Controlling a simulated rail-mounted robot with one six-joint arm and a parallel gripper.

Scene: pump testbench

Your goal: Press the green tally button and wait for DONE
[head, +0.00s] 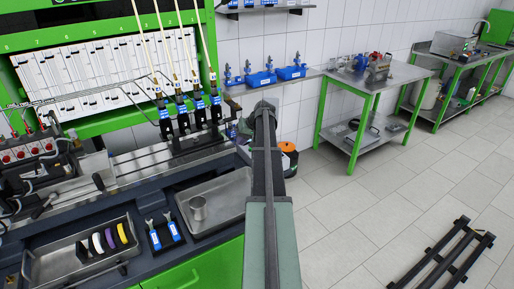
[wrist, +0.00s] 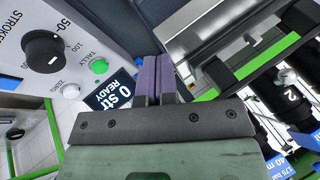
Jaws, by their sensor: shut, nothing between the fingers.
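The green tally button (wrist: 98,66) is a round button on a white control panel in the wrist view, labelled TALLY. Beside it are a black strokes knob (wrist: 44,51), a white zero button (wrist: 70,91) and a small dark display (wrist: 114,97) reading "0 str READY". My gripper (wrist: 158,59) is shut and empty, its fingers to the right of the tally button in the picture and not covering it. The gap in depth between fingers and panel is unclear. In the head view my arm hides the panel.
The bench holds a metal tray (head: 221,188) with a cup (head: 198,208), and another tray (head: 62,262) with coloured rings. Several injectors stand on a rail before a rack of tubes (head: 104,73).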

